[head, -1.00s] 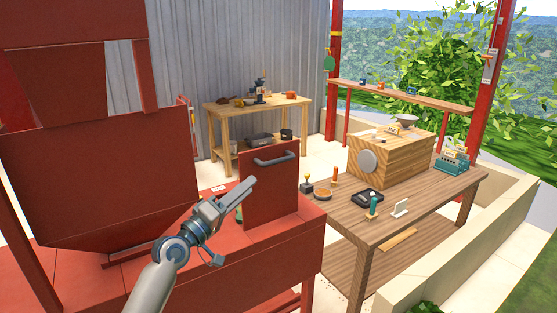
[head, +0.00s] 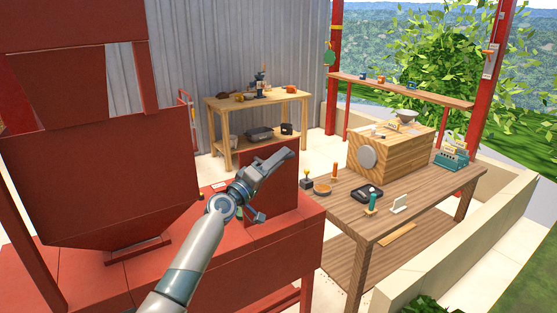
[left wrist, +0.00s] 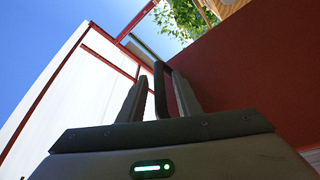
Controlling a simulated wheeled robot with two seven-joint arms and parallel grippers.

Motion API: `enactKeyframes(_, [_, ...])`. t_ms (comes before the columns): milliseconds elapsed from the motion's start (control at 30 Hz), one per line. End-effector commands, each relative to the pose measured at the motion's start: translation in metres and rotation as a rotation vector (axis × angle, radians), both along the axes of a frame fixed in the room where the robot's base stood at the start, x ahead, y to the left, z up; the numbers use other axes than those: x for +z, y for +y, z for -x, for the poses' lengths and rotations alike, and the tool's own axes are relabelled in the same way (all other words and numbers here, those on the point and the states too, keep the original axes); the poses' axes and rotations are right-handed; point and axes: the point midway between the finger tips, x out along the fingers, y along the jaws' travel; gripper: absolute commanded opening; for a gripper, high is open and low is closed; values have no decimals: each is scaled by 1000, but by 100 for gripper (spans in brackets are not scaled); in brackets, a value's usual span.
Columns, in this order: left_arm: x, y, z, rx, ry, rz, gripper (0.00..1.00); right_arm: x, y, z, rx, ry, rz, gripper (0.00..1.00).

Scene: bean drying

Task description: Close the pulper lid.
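The pulper lid (head: 280,195) is a flat red panel standing upright on the red pulper body (head: 190,265) in the head view. It fills the right side of the left wrist view (left wrist: 250,80) as a dark red surface. My left gripper (head: 288,155) is at the lid's top and covers its handle in the head view. In the left wrist view the dark bar of the handle (left wrist: 160,92) stands between the two fingers of my left gripper (left wrist: 158,85). The fingers are apart, with a narrow gap beside the bar. My right gripper is not in view.
A tall red hopper (head: 100,170) stands left of the lid. A wooden table (head: 365,225) with a wooden box (head: 400,150) and small tools is to the right. A second wooden table (head: 222,110) stands behind by the metal wall.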

Motion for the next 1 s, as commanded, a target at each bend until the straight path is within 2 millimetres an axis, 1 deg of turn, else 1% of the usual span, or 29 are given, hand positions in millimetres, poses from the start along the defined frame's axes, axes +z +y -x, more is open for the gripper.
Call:
enactKeyframes(367, [1, -2, -3, 1, -1, 0, 31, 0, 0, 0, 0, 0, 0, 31])
enactKeyframes(467, [1, -2, -3, 1, -1, 0, 10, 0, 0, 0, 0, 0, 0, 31])
enactKeyframes(500, [1, -2, -3, 1, -1, 0, 0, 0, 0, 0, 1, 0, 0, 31])
enactKeyframes(667, [1, -2, -3, 1, -1, 0, 0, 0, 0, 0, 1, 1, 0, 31])
enactKeyframes(767, [2, 1, -7, 1, 11, 8, 0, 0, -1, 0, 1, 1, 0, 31])
enactKeyframes(867, [4, 9, -17, 2, 48, 35, 0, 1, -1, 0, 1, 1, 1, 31])
enactKeyframes(1000, [4, 23, -37, 4, 126, 91, 0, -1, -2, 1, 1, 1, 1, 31])
